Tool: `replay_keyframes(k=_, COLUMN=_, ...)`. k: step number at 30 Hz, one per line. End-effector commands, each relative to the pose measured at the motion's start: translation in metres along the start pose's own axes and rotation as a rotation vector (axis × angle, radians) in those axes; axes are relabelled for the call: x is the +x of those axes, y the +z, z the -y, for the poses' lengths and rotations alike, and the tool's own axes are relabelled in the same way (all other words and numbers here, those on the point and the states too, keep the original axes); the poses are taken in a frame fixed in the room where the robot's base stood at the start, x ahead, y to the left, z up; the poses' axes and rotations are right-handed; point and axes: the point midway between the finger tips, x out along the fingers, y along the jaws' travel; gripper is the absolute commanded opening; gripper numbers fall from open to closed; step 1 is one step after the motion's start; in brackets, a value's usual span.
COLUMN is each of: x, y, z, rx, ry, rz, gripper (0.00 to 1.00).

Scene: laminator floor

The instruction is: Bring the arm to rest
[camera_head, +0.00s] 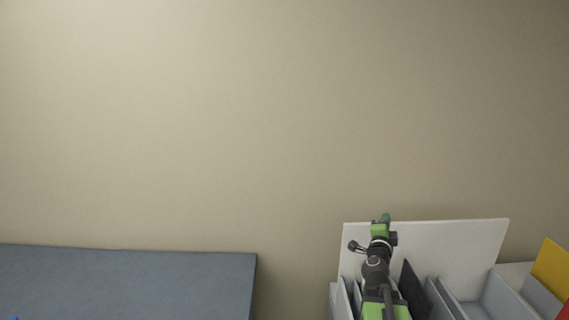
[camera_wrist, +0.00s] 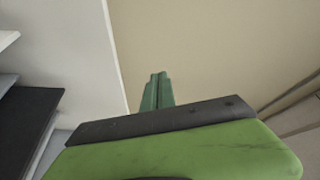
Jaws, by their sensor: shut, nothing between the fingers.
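My gripper (camera_head: 386,218) shows at the lower right of the head view, at the end of my raised green and black arm. It is in front of a white upright panel. In the wrist view its green fingers (camera_wrist: 158,91) are together with nothing between them. They point toward the bare beige wall. The gripper touches nothing that I can see. The lower part of my arm is cut off by the bottom edge of the head view.
A white divided rack (camera_head: 480,230) stands behind and beside my arm, with grey dividers and a dark sheet (camera_head: 413,288). A yellow sheet (camera_head: 553,268) stands at the far right. Wall space above is free.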

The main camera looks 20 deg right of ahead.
Motion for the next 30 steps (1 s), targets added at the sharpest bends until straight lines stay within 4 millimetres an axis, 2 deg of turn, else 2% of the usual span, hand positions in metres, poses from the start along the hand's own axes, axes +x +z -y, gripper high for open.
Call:
replay_keyframes(k=1, x=-0.008, y=0.045, z=0.013, rx=-0.043, ry=-0.026, rz=0.096, gripper=0.00)
replay_keyframes(k=3, x=-0.024, y=0.103, z=0.027, rx=-0.115, ry=-0.062, rz=0.232, gripper=0.00)
replay_keyframes(k=5, x=-0.041, y=0.152, z=0.036, rx=-0.180, ry=-0.090, rz=0.351, gripper=0.00)
replay_keyframes(k=6, x=-0.056, y=0.184, z=0.040, rx=-0.227, ry=-0.107, rz=0.433, gripper=0.00)
replay_keyframes(k=8, x=-0.081, y=0.231, z=0.043, rx=-0.305, ry=-0.130, rz=0.559, gripper=0.00)
replay_keyframes(k=9, x=-0.101, y=0.261, z=0.043, rx=-0.360, ry=-0.143, rz=0.645, gripper=0.00)
replay_keyframes(k=11, x=-0.133, y=0.303, z=0.038, rx=-0.453, ry=-0.157, rz=0.779, gripper=0.00)
replay_keyframes(k=13, x=-0.176, y=0.345, z=0.025, rx=-0.578, ry=-0.163, rz=0.942, gripper=0.00)
replay_keyframes(k=15, x=-0.223, y=0.377, z=0.002, rx=-0.728, ry=-0.147, rz=1.115, gripper=0.00)
replay_keyframes(k=16, x=-0.243, y=0.387, z=-0.012, rx=-0.802, ry=-0.130, rz=1.193, gripper=0.00)
replay_keyframes(k=17, x=-0.263, y=0.391, z=-0.029, rx=-0.882, ry=-0.103, rz=1.271, gripper=0.00)
replay_keyframes(k=18, x=-0.287, y=0.389, z=-0.053, rx=-0.994, ry=-0.049, rz=1.372, gripper=0.00)
replay_keyframes(k=19, x=-0.301, y=0.380, z=-0.073, rx=-1.076, ry=0.005, rz=1.439, gripper=0.00)
replay_keyframes(k=21, x=-0.320, y=0.347, z=-0.112, rx=-1.231, ry=0.154, rz=1.556, gripper=0.00)
replay_keyframes(k=22, x=-0.328, y=0.333, z=-0.124, rx=-1.282, ry=0.217, rz=1.598, gripper=0.00)
replay_keyframes(k=24, x=-0.343, y=0.302, z=-0.144, rx=-1.372, ry=0.351, rz=1.674, gripper=0.00)
replay_keyframes(k=27, x=-0.359, y=0.274, z=-0.157, rx=-1.431, ry=0.482, rz=1.746, gripper=0.00)
replay_keyframes(k=30, x=-0.368, y=0.266, z=-0.159, rx=-1.433, ry=0.528, rz=1.786, gripper=0.00)
